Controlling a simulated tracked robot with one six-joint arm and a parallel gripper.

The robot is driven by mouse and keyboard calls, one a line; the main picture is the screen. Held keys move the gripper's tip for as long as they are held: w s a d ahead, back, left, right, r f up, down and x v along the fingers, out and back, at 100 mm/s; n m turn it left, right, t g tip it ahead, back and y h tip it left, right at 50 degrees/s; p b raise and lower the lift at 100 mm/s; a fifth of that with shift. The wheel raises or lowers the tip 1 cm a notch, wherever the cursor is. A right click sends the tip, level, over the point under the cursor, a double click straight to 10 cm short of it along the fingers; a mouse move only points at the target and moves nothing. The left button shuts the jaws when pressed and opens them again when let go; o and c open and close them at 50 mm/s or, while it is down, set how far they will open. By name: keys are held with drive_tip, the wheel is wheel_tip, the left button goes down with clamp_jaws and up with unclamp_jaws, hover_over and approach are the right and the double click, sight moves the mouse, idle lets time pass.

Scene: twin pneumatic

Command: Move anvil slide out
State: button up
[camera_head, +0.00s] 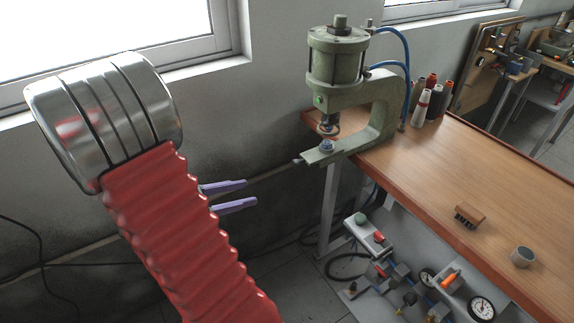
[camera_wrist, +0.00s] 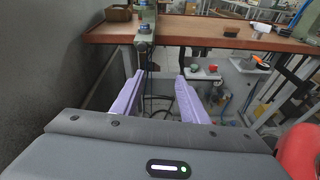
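The green pneumatic press (camera_head: 338,62) stands at the left end of the wooden bench. Its anvil slide (camera_head: 316,157) is a flat green bar under the ram, with a small bluish anvil (camera_head: 326,145) on top and a small knob at its left end (camera_head: 298,161). In the wrist view the anvil (camera_wrist: 144,29) shows ahead at top, left of centre. My gripper (camera_head: 251,191) has two purple fingers spread apart with nothing between them. It is left of and apart from the slide. The fingers (camera_wrist: 161,75) also show apart in the wrist view.
Blue hoses (camera_head: 408,62) run behind the press. The wall (camera_head: 240,120) is close on the left.

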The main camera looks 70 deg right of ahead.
sight(294, 165)
drive_tip(key=d+f+n+g+h, duration=0.1)
drive_tip(key=d+f+n+h, duration=0.2)
drive_tip(key=d, duration=0.3)
drive_tip(key=shift+s+n, duration=0.15)
drive_tip(key=shift+n, duration=0.35)
drive_tip(key=shift+d, duration=0.1)
drive_tip(key=shift+x, duration=6.85)
clamp_jaws()
